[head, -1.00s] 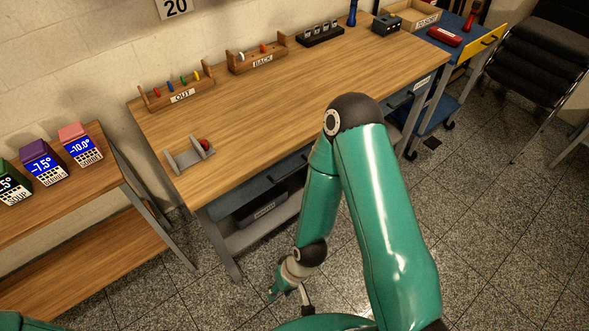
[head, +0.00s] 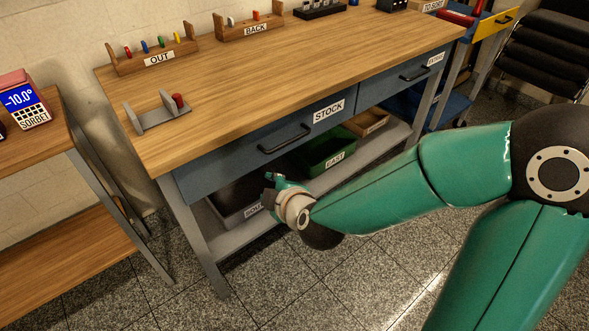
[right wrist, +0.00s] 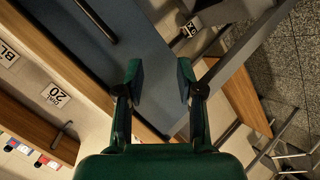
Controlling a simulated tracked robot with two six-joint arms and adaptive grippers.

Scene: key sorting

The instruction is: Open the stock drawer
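The stock drawer (head: 225,163) is a wide blue-grey drawer under the wooden bench top, shut, with a white STOCK label (head: 328,111). Its dark bar handle (head: 284,139) is in plain view. My right gripper (head: 270,179) is below and a little left of the handle, apart from it. In the right wrist view, the right gripper (right wrist: 160,80) has its two green fingers spread with nothing between them. The blue drawer front (right wrist: 150,45) lies beyond them, and the dark handle bar (right wrist: 97,20) is at upper left. My left gripper is not in view.
A second blue drawer with its own handle (head: 415,74) is to the right. A green bin marked EAST (head: 325,152) and a dark bin (head: 235,200) stand on the lower shelf. The bench leg (head: 195,235) is at left. Key racks (head: 155,55) stand at the back.

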